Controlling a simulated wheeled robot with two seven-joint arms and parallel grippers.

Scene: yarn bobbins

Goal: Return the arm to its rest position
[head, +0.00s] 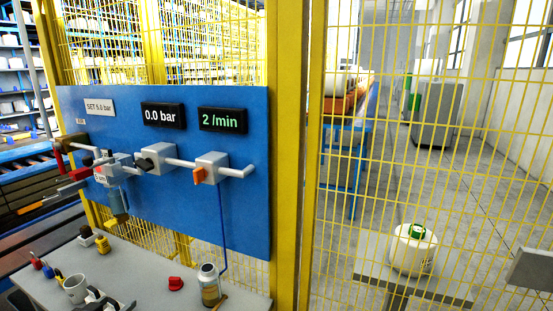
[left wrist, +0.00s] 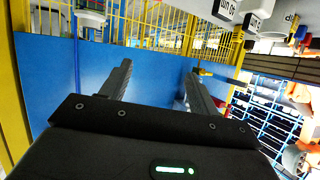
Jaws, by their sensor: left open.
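My left gripper (head: 108,301) shows as dark fingers at the bottom edge of the head view, in front of the grey bench and beside a white mug (head: 76,289). In the left wrist view the two fingers (left wrist: 158,78) stand apart with nothing between them. They point toward the blue panel (left wrist: 105,55), and I cannot tell the gap to it. Most of the left arm is out of view in the head view. My right gripper is not in view.
The blue panel (head: 120,235) carries valves, pipes and displays reading 0.0 bar and 2 /min. A red knob (head: 176,284) and a metal canister (head: 209,285) stand on the bench (head: 140,275). Yellow mesh fencing is behind. A white bobbin (head: 412,256) sits on a table at right.

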